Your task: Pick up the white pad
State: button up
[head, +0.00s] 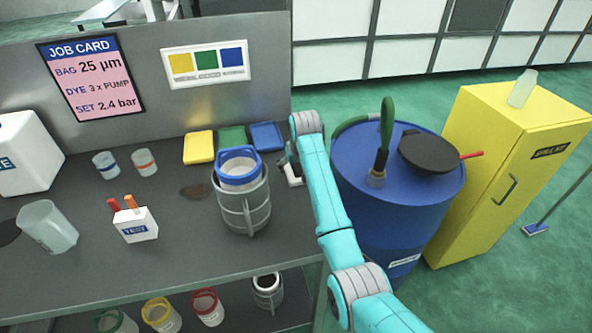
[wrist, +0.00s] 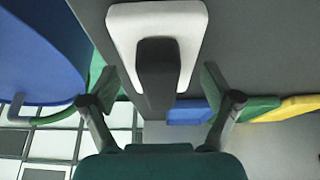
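The white pad (wrist: 123,30) lies on the dark grey bench top in the wrist view, just beyond my fingertips. A black block, like a grip, sits on its middle and reaches toward my gripper. In the head view, part of the white pad (head: 294,181) shows near the bench's right edge, partly hidden by my arm. My gripper (wrist: 159,80) is open, with one finger on each side of the black block and a gap visible on both sides. In the head view my gripper (head: 288,158) is at the pad, partly hidden behind my wrist.
A blue drum (head: 405,225) with a green hose stands right beside the bench. Left of the pad stands a grey metal housing (head: 245,215) holding a blue-rimmed cup. Yellow (head: 198,147), green (head: 231,138) and blue trays (head: 266,136) lie behind. A yellow cabinet (head: 480,190) stands farther right.

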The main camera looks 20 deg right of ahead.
jog(key=c, duration=0.7)
notch_tip(320, 180, up, 10)
jog(key=shift+r, duration=0.1)
jog(key=o, duration=0.4)
jog(key=shift+c, duration=1.4)
jog(key=shift+s, duration=0.1)
